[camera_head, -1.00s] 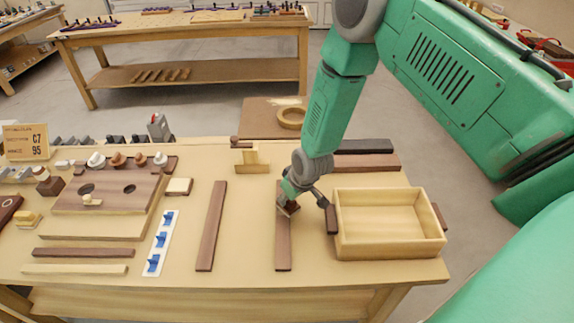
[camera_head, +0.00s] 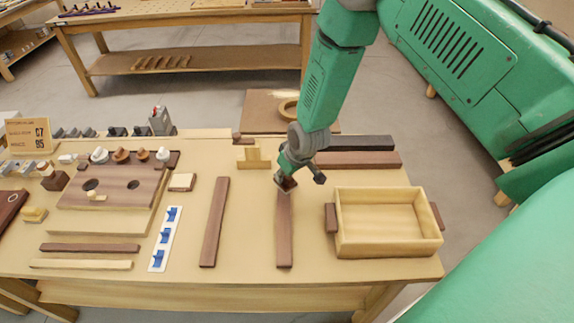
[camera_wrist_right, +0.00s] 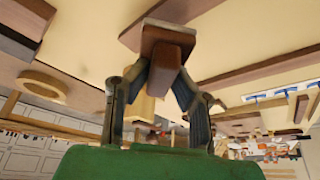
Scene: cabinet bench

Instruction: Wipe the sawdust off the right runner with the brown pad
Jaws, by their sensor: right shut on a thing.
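The right runner (camera_head: 284,232) is a dark brown strip lying lengthwise on the bench in the head view, left of the wooden box. My right gripper (camera_head: 288,177) is over its far end, shut on the brown pad (camera_head: 288,185). In the right wrist view the pad (camera_wrist_right: 167,48) sits between both fingers (camera_wrist_right: 160,75), with its flat face toward the runner (camera_wrist_right: 180,9). I cannot tell whether pad and runner touch. I cannot make out sawdust on the visible part of the runner. My left gripper is not in view.
A matching left runner (camera_head: 214,222) lies to the left. An open wooden box (camera_head: 388,246) with dark handles stands close on the right. A small wooden block (camera_head: 253,158) and dark strips (camera_head: 358,160) lie behind. The bench between the runners is clear.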

